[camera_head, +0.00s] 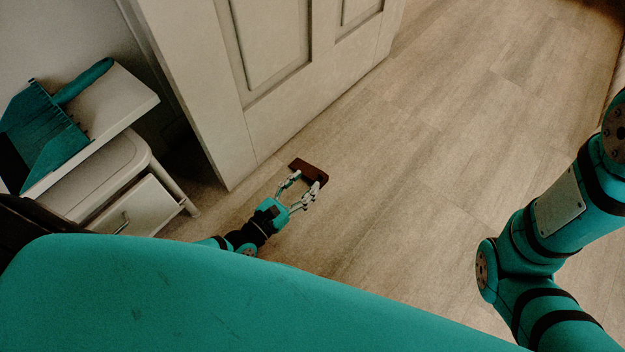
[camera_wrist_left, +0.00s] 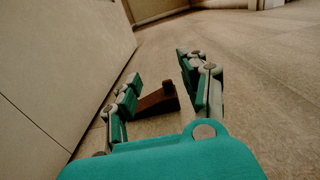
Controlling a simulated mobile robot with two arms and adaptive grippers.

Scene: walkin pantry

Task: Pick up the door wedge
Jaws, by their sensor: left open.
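The door wedge (camera_head: 309,171) is a dark brown piece lying on the floor near the bottom edge of the white door. My right gripper is out of view.
The white panelled door (camera_head: 285,60) stands just beyond the wedge. A white cabinet (camera_head: 130,215) with a drawer is at the left; a teal dustpan-like object (camera_head: 45,130) lies on the shelf (camera_head: 125,95) above it. The wood-look floor (camera_head: 440,130) to the right is clear.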

